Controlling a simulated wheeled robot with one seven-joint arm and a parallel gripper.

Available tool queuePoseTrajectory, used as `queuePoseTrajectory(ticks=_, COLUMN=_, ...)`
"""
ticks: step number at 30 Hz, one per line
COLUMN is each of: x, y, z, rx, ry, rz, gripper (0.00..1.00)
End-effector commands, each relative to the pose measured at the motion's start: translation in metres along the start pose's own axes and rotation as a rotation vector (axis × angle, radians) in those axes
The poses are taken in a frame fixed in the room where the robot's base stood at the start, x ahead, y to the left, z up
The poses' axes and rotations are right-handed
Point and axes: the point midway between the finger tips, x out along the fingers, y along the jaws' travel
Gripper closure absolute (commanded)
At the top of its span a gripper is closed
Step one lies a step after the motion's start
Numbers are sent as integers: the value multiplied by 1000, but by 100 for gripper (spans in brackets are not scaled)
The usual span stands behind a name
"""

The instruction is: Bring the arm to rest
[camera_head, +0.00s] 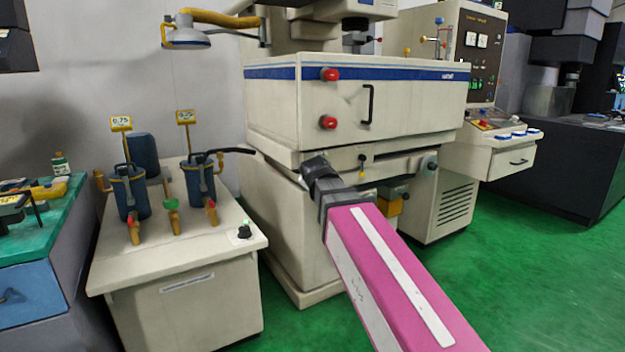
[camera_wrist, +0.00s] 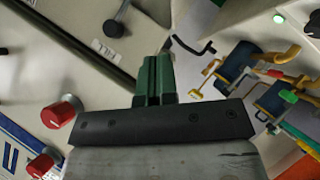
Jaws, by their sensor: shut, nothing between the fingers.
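My arm shows in the head view as a pink link (camera_head: 395,270) with a white stripe. It reaches up from the lower right to a dark joint in front of the large machine (camera_head: 270,105). I cannot make out my fingers in the head view. In the wrist view my gripper (camera_wrist: 155,58) has two dark green fingers side by side, shut with nothing between them. The machine's pale front fills the left of that view.
The machine has a red knob (camera_head: 328,122) and a black handle (camera_head: 370,104). A pale bench (camera_head: 205,285) with blue canisters (camera_head: 132,192) and yellow fittings stands left. A control cabinet (camera_head: 458,35) stands right. Green floor (camera_head: 500,270) is clear at lower right.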

Motion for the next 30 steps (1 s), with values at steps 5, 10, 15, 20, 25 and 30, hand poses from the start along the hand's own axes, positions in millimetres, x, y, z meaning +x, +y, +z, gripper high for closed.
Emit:
queuePoseTrajectory(ticks=5, x=-1, y=0, z=0, rx=0, ry=0, rz=0, gripper=100)
queuePoseTrajectory(ticks=10, x=-1, y=0, z=0, rx=0, ry=-1, rz=0, gripper=100)
queuePoseTrajectory(ticks=15, x=8, y=-10, z=26, rx=38, ry=-50, rz=-31, gripper=100)
queuePoseTrajectory(ticks=20, x=25, y=-38, z=92, rx=142, ry=-185, rz=-108, gripper=100)
queuePoseTrajectory(ticks=25, x=36, y=-75, z=171, rx=281, ry=-357, rz=-196, gripper=100)
queuePoseTrajectory(ticks=30, x=35, y=-112, z=245, rx=419, ry=-532, rz=-274, gripper=100)
